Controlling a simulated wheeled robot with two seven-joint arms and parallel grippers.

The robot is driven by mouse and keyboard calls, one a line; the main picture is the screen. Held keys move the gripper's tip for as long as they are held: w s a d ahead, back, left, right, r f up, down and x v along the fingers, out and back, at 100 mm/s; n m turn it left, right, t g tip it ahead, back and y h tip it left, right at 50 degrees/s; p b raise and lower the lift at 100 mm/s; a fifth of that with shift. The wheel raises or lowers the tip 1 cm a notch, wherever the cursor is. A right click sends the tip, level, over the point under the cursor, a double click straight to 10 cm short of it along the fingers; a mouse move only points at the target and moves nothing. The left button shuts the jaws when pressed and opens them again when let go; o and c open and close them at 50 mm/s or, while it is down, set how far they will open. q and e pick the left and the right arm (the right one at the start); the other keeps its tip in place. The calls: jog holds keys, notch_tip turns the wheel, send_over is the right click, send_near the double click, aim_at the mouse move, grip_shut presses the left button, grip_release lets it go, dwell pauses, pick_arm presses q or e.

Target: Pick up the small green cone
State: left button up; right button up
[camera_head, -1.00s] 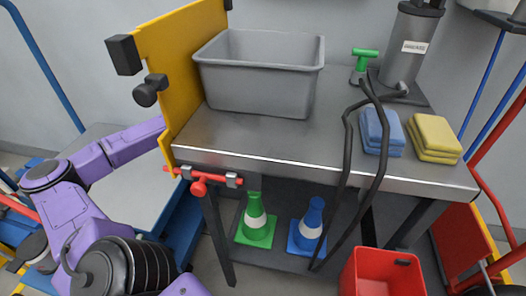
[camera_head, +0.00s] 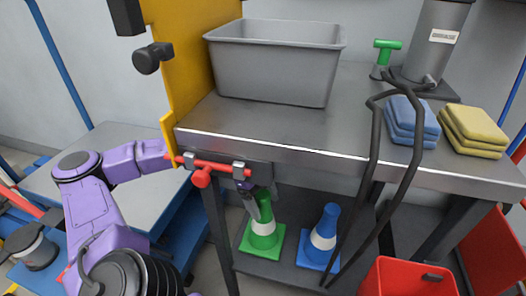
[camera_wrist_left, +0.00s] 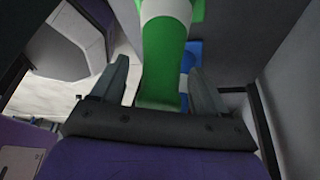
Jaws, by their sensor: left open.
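The small green cone (camera_head: 262,232) with a white band stands upright on the lower shelf under the workbench, on its square green base. My left gripper (camera_head: 256,198) reaches in under the bench top at the cone's upper part; the bench edge and red lever partly hide the wrist. In the left wrist view the green cone (camera_wrist_left: 163,65) lies between the two open fingers of the left gripper (camera_wrist_left: 155,85), its tip near the palm. No grip on it shows. My right gripper is not in view.
A blue cone (camera_head: 322,238) stands right of the green one. The red lever (camera_head: 205,170) and bench front edge (camera_head: 330,160) are close above my wrist. A black hose (camera_head: 378,150) hangs at right. A red bin (camera_head: 405,280) stands in front.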

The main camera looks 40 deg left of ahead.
pick_arm(q)
jog(key=shift+r, duration=0.15)
grip_shut()
jog(key=shift+r, duration=0.1)
